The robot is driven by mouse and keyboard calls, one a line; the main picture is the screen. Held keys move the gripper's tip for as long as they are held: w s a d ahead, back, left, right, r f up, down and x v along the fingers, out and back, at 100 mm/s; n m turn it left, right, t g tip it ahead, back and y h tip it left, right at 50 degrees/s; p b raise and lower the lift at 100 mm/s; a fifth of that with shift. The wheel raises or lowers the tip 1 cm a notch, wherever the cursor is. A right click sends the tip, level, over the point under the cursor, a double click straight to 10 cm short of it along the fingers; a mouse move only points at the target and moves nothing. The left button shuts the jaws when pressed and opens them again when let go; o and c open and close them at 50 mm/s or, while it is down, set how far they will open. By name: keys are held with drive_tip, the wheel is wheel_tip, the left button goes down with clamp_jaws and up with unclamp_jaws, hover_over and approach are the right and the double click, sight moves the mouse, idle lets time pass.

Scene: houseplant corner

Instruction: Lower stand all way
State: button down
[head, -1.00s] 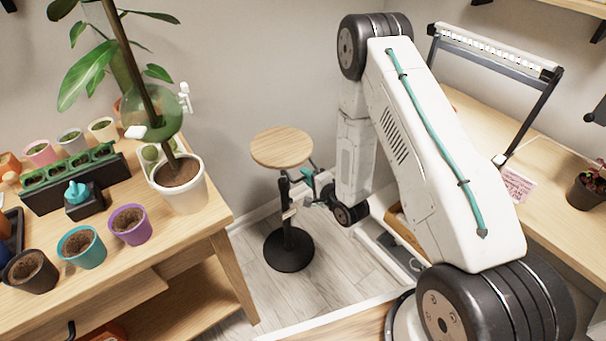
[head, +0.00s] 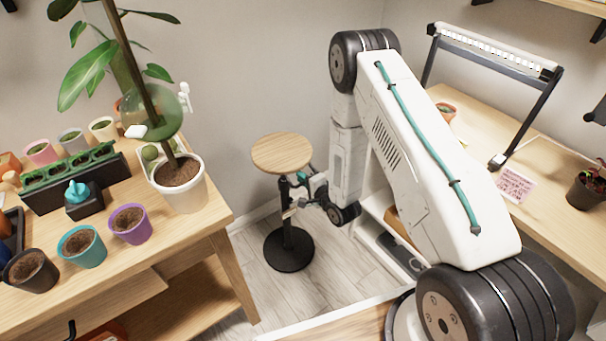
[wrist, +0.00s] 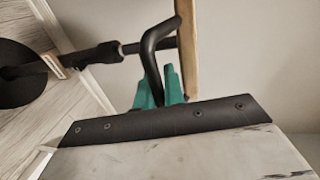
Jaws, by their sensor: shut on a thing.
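The stand has a round wooden top (head: 282,153), a dark column (head: 286,210) and a round black base (head: 289,250) on the floor. It stands upright between the two tables. My gripper (head: 311,190) is at the right side of the column, just below the top. In the wrist view the teal fingers of my gripper (wrist: 160,90) are shut on a bent black handle (wrist: 152,58) under the wooden top (wrist: 188,45), seen edge-on. The thin column (wrist: 125,48) and black base (wrist: 18,75) lie sideways in that view. The fingers partly hide the handle.
A wooden table (head: 195,228) on the left holds a tall potted plant (head: 180,185) and several small pots. A desk (head: 540,160) with a lamp (head: 492,48) is on the right. A white shelf unit (head: 375,215) is below it. Bare floor surrounds the base.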

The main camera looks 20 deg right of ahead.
wheel_tip(320, 180, down, 12)
idle(0.4)
drive_tip(key=c, duration=1.8)
unclamp_jaws()
drive_tip(key=shift+o, duration=0.2)
drive_tip(key=v, duration=0.7)
drive_tip(key=shift+s, duration=0.4)
drive_tip(key=shift+d, duration=0.15)
